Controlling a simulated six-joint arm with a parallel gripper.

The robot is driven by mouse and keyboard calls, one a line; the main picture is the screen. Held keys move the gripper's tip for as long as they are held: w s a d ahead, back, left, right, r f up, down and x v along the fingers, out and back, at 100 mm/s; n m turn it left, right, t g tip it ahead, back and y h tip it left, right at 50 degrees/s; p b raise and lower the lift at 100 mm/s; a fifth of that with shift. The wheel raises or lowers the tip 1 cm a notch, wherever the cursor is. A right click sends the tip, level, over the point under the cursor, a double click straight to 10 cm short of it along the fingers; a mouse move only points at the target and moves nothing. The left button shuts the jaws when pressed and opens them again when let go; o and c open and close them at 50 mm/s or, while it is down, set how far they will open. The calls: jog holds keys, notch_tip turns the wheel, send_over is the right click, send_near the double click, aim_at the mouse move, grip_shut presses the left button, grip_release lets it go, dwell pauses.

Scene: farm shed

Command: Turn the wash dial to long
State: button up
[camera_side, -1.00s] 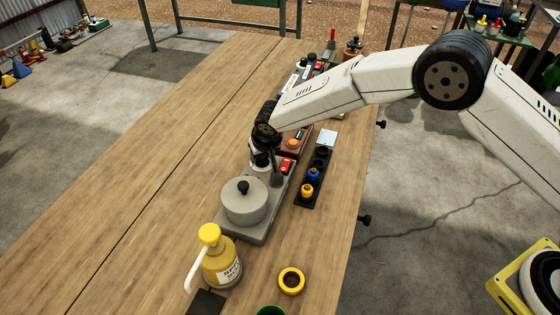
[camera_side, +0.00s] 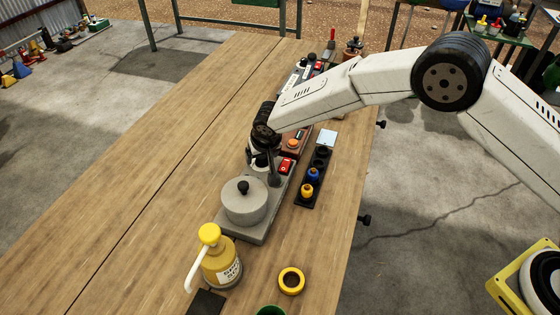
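A grey unit (camera_side: 252,233) stands on the wooden table, with a round lidded drum (camera_side: 245,205) at its near end and a red switch (camera_side: 285,166) at its far right. My gripper (camera_side: 266,172) points down over the far end of this unit, to the left of the red switch. Its dark fingers reach down around the spot where a pale round part (camera_side: 256,156) with a dark top shows, which may be the wash dial. The arm and fingers cover most of it, so its pointer and any marks cannot be read. I cannot tell whether the fingers grip it.
A yellow pump bottle (camera_side: 220,262) stands near the front, with a yellow ring (camera_side: 291,281) to its right. A black strip with blue and yellow knobs (camera_side: 312,178) lies right of the unit. More devices stand behind. The table's left side is clear.

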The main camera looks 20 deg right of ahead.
jog(key=shift+r, duration=0.1)
jog(key=v, duration=0.7)
jog(key=shift+s+r, duration=0.2)
jog(key=shift+r, duration=0.1)
dwell(0.6)
jog(key=m, duration=3.6)
